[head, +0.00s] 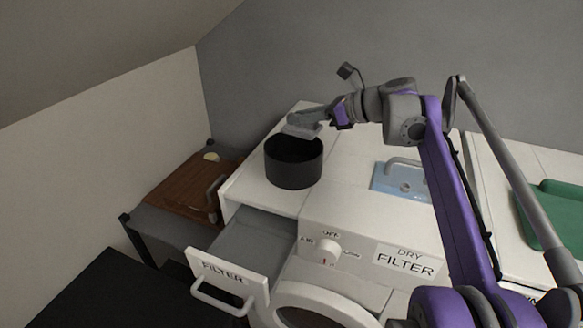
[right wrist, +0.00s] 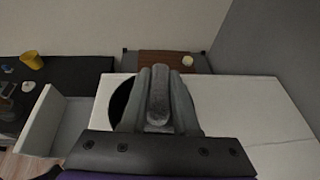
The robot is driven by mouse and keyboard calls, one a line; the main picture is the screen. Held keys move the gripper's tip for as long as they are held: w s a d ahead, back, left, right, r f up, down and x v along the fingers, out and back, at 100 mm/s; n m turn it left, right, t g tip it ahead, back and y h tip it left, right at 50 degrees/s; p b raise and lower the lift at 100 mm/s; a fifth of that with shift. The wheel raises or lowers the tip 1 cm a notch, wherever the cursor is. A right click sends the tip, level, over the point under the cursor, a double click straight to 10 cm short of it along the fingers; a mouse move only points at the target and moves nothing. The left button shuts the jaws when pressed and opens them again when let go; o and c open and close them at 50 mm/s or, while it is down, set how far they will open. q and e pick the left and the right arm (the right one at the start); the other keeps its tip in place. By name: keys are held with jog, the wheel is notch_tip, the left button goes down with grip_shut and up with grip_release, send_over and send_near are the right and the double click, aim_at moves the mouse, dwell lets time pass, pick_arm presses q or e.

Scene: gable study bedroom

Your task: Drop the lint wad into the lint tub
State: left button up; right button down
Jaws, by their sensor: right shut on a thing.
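My right gripper (head: 312,121) is shut on the lint wad (head: 299,131), a grey lump at its fingertips. It holds the wad above the opening of the lint tub (head: 294,174), a round black tub on the white dryer's top. In the right wrist view the wad (right wrist: 159,97) sits between the two grey fingers, and the tub's dark rim (right wrist: 118,101) shows behind them, partly hidden. My left gripper is not in view.
The dryer's filter drawer (head: 227,281) is pulled out at the front. A blue panel with a handle (head: 387,181) lies right of the tub. A brown board (head: 184,188) is at left, a green item (head: 562,205) at right. A yellow cup (right wrist: 32,60) stands on a dark surface.

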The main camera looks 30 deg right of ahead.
jog(key=shift+w, duration=0.15)
jog(key=c, duration=0.6)
grip_release()
jog(key=shift+r, duration=0.1)
jog(key=v, duration=1.1)
jog(key=shift+w, duration=0.1)
